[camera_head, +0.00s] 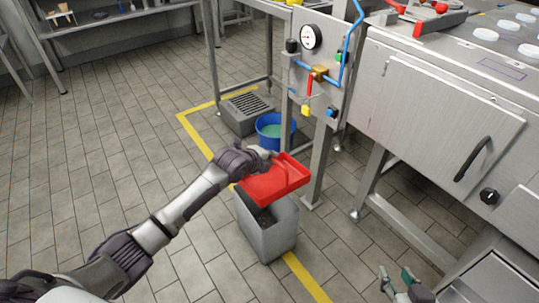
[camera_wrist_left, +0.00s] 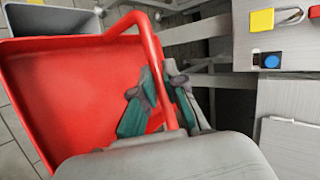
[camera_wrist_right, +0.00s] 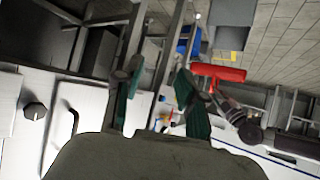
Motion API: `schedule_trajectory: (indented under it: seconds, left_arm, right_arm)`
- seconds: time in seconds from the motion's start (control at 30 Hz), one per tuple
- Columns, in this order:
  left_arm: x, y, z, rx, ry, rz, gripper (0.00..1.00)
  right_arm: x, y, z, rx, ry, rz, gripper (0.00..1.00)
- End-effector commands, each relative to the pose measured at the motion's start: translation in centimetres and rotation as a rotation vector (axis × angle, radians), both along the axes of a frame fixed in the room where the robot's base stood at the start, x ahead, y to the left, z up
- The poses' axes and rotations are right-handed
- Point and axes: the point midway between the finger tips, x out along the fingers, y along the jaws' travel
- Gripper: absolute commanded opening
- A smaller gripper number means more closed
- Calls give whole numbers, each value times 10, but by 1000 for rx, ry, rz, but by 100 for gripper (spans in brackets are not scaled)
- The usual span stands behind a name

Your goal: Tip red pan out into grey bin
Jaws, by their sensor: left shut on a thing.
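The red pan (camera_head: 277,182) is held above the grey bin (camera_head: 268,236), covering part of its opening. My left gripper (camera_head: 268,154) is shut on the pan's handle. In the left wrist view the fingers (camera_wrist_left: 158,105) close around the red handle bar, and the pan's red inside (camera_wrist_left: 75,90) looks bare in the part that shows. The bin's rim (camera_wrist_left: 55,8) shows behind the pan there. Something dark lies inside the bin. My right gripper (camera_head: 396,273) is open and empty at the lower right, away from the pan. The pan also shows in the right wrist view (camera_wrist_right: 218,72).
A blue bucket (camera_head: 268,133) with greenish liquid and a floor grate (camera_head: 246,106) stand behind the bin. A steel machine (camera_head: 440,105) with a gauge, pipes and legs fills the right. Yellow tape (camera_head: 196,137) marks the floor. The tiled floor at left is clear.

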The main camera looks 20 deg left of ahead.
Motion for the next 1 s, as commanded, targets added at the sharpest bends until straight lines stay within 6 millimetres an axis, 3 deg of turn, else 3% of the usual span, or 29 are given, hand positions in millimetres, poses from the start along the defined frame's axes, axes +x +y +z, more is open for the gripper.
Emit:
schedule_trajectory:
  seconds: [0.6,1.0]
  left_arm:
    - [-8,-11,7,95,-80,-2,0]
    - [-9,-12,7,111,-94,-2,0]
  right_arm:
    - [-54,-20,-37,-75,339,-25,40]
    - [-63,-23,-43,-86,390,-28,40]
